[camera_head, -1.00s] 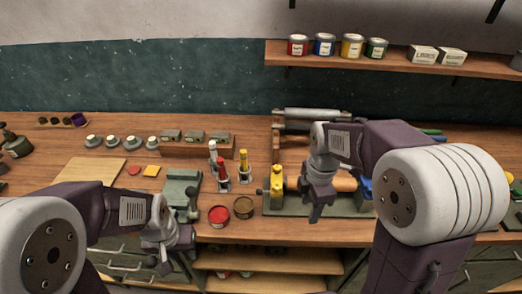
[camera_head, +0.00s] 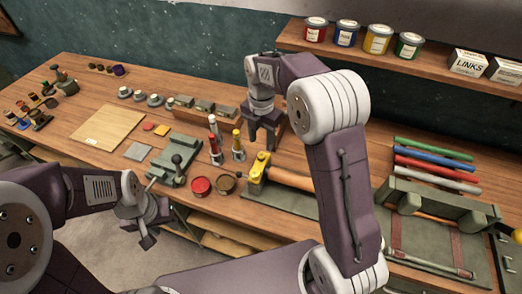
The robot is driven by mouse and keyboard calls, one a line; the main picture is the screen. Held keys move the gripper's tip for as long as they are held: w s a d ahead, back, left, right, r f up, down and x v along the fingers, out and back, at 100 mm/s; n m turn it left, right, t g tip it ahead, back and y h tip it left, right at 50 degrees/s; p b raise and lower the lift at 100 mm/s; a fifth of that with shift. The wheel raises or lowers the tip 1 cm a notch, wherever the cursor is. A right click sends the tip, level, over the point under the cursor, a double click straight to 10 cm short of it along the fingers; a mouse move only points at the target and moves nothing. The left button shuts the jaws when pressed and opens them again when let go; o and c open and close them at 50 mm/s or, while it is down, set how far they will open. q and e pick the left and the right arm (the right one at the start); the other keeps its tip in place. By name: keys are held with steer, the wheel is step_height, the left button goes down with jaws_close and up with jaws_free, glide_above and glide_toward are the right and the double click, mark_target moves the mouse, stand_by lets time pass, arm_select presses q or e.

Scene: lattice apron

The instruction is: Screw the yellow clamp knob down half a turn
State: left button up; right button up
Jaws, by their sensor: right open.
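The yellow clamp (camera_head: 257,169) stands upright at the left end of a green-grey base (camera_head: 285,203), beside a wooden cylinder (camera_head: 292,178). Its knob is too small to make out clearly. My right gripper (camera_head: 262,146) points down with its fingers apart and empty, and appears just behind and above the clamp in the picture. I cannot tell the exact gap between them. My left gripper (camera_head: 148,238) hangs low near the table's front edge, away from the clamp. Its fingers are too unclear to judge.
Red (camera_head: 201,187) and dark open tins (camera_head: 225,184) stand left of the clamp, with upright tubes (camera_head: 238,147) behind. A small grey vise (camera_head: 175,168) is further left. Coloured rods (camera_head: 435,160) and a green frame (camera_head: 440,212) lie right. A shelf (camera_head: 400,69) hangs above.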

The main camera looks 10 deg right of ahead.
mark_target(261, 155)
step_height(261, 155, down, 6)
steer(key=shift+f+p, duration=0.25)
steer(key=shift+p, duration=0.05)
steer(key=shift+d, duration=0.1)
steer(key=shift+c, duration=0.7)
jaws_close()
